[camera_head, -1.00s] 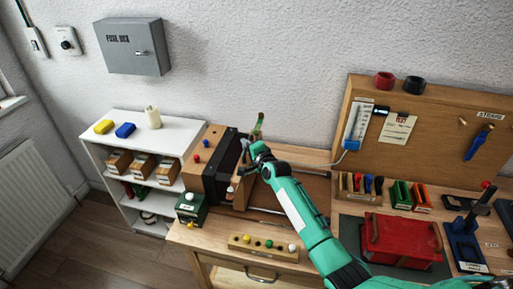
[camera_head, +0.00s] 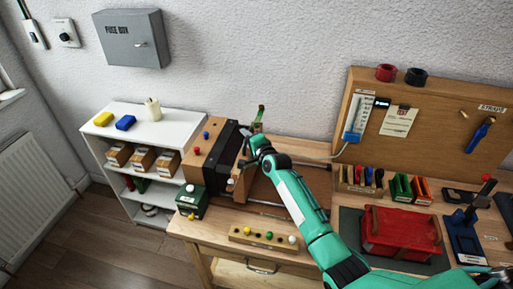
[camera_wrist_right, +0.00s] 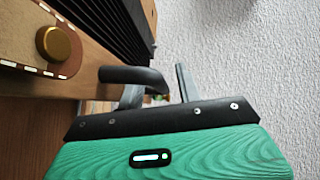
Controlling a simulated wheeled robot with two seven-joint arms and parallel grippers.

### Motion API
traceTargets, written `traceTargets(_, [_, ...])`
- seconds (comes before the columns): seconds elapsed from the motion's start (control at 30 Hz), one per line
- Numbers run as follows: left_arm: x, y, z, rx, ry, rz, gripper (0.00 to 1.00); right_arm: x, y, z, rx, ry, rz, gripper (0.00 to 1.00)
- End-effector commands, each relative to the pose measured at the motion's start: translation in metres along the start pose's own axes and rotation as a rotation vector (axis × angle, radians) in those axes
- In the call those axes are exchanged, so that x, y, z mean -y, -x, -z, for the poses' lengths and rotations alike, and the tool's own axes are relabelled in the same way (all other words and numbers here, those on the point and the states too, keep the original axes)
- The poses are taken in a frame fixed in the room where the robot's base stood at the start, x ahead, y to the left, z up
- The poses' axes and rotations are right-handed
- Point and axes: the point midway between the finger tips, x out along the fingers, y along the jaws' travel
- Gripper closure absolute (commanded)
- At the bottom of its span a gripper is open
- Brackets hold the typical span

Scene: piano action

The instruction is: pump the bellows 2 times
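The bellows (camera_head: 230,146) are black and pleated, set between a wooden box (camera_head: 205,160) and an upright wooden board (camera_head: 243,184) on the bench. In the right wrist view the black pleats (camera_wrist_right: 112,28) show at the top, beside the board with a round brass knob (camera_wrist_right: 58,43). My right gripper (camera_head: 256,152) is at the board's upper end. In the wrist view its fingers (camera_wrist_right: 158,85) stand apart, with a dark rounded bar (camera_wrist_right: 132,75) across the left one. I cannot tell whether the fingers touch the bar. My left gripper is not in view.
A strip with coloured knobs (camera_head: 264,237) lies at the bench front. A green box (camera_head: 191,201) stands left of it. A red case (camera_head: 401,233) and a tool board (camera_head: 430,130) are at the right. A white shelf (camera_head: 140,110) stands at the left.

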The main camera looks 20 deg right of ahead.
Motion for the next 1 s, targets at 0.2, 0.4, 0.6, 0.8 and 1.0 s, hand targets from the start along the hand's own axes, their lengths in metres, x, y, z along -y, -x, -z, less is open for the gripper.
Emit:
traceTargets(0.2, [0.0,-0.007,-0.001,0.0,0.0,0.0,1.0,-0.003,0.03,-0.001,-0.001,0.0,0.0,0.65])
traceTargets(0.4, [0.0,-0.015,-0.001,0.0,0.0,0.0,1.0,-0.003,0.062,-0.002,0.0,0.001,0.0,0.65])
traceTargets(0.6, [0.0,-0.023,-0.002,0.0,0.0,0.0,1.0,-0.002,0.095,-0.002,0.001,0.001,0.001,0.65])
traceTargets(0.8, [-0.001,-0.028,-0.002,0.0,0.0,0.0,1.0,-0.001,0.119,-0.003,0.001,0.0,0.001,0.65])
traceTargets(1.0, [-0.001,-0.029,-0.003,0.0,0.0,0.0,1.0,0.0,0.129,-0.003,0.002,0.001,0.0,0.65])
